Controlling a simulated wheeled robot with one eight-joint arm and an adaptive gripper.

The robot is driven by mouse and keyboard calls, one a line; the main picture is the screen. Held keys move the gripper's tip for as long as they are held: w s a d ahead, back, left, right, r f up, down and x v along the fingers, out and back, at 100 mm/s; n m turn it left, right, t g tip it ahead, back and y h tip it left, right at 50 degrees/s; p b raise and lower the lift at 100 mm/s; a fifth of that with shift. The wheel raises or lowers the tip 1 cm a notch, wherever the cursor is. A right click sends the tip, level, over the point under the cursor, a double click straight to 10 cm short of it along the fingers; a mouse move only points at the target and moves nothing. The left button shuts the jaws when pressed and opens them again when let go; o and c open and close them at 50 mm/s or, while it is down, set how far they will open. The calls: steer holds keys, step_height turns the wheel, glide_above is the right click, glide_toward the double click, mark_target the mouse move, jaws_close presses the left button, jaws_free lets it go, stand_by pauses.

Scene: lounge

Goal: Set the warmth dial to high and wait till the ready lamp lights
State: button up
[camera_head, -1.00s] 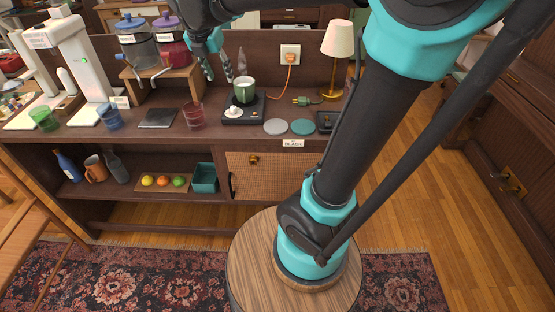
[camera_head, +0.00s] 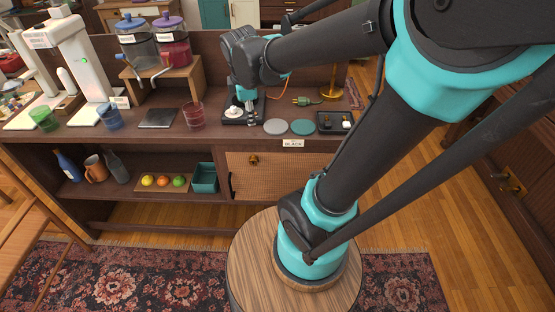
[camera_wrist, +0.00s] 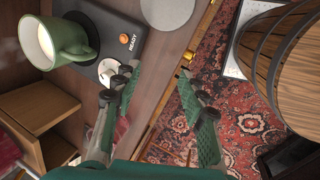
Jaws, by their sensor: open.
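The black warmer (camera_head: 257,118) stands on the counter; its corner also shows in the wrist view (camera_wrist: 88,18). Its white dial (camera_head: 233,111) is at the front left, and a white dial face (camera_wrist: 107,70) shows partly behind a finger in the wrist view. An orange lamp (camera_wrist: 126,38) sits by the READY label; I cannot tell if it is lit. A green mug (camera_wrist: 62,42) stands on the warmer, with faint steam beside it. My gripper (camera_wrist: 155,76) is open, fingers apart, with one finger close to the dial; contact is unclear. In the head view my wrist hides the mug.
Grey and teal coasters (camera_head: 276,127) (camera_head: 302,127) and a small tray (camera_head: 326,124) lie right of the warmer. A red tumbler (camera_head: 193,116) stands to its left. The drink dispensers (camera_head: 172,45) are on a wooden stand behind left.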

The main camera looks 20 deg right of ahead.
steer(key=s+d+f+m+y, duration=0.1)
steer(key=s+d+f+m, duration=0.4)
steer(key=s+f+m, duration=0.6)
steer(key=shift+d+f+m+t, duration=0.15)
steer(key=shift+f+m+t, duration=0.25)
steer(key=shift+m, duration=2.3)
steer(key=shift+f, duration=0.1)
